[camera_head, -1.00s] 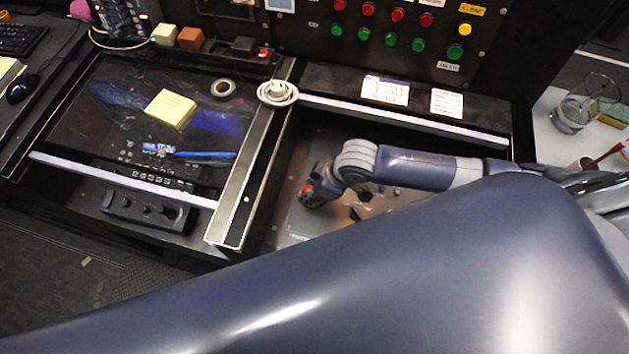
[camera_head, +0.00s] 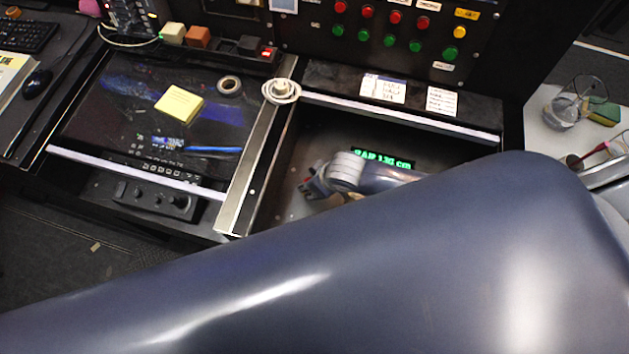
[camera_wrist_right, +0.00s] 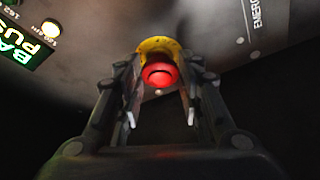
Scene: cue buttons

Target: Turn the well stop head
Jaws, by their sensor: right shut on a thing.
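The well stop head (camera_wrist_right: 160,76) is a round red knob on a yellow collar (camera_wrist_right: 158,46), seen in the right wrist view. My right gripper (camera_wrist_right: 160,90) has one finger on each side of the red head and is shut on it. In the head view the right gripper (camera_head: 312,186) is down inside the dark well (camera_head: 285,195), near its left side. The red head cannot be made out there. My left gripper is not in view.
A green-lit display (camera_head: 383,159) is on the well's back wall. A metal strip (camera_head: 255,160) edges the well on the left. A panel with red and green buttons (camera_head: 390,42) stands behind. My own large blue arm link hides the front.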

